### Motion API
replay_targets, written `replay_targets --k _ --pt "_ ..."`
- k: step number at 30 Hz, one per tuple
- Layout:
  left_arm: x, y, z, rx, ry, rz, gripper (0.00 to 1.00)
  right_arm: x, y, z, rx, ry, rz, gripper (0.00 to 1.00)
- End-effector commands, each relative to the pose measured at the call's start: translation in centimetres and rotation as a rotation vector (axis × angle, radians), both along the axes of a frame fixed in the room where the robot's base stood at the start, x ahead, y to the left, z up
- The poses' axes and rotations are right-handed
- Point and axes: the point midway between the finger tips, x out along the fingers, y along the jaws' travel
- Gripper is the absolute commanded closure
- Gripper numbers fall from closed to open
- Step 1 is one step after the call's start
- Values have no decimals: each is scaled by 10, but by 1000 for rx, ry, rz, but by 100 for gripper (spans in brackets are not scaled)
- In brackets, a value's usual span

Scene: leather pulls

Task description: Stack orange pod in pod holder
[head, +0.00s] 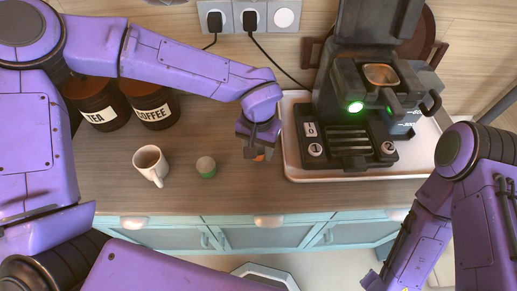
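A small patch of orange, likely the orange pod (260,157), shows at the tip of my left gripper (258,153). The gripper points down at the counter just left of the white tray and hides most of the pod. I cannot tell whether its fingers are closed on the pod or only around it. I cannot make out a separate pod holder. My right arm hangs at the lower right, with no gripper fingers clearly visible.
A black coffee machine (365,95) with a lit green button and raised lid stands on a white tray (292,160). A white mug (151,165) stands left of the green pod. Dark TEA (100,113) and COFFEE (153,112) jars are behind it. The wooden counter's front is clear.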

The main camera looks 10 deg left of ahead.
Motion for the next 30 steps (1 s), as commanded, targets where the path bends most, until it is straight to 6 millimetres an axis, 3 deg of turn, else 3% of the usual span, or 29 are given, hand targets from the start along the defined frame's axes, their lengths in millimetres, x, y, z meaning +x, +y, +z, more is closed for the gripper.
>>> replay_targets --k 3,14,15,17,26,30 --pt "-1 0 -15 0 1 -1 77 0 0 -1 0 0 0 57" --pt "-1 0 -18 -1 0 -1 77 0 0 2 0 0 0 57" --pt "-1 0 -19 -1 0 0 46 0 0 2 0 0 0 57" --pt "0 0 -19 -1 -1 0 27 0 0 1 0 0 0 57" --pt "0 0 -19 -1 -1 0 24 0 0 0 0 0 0 57" --pt "0 -1 -1 -3 -5 1 24 0 0 0 0 0 0 57"
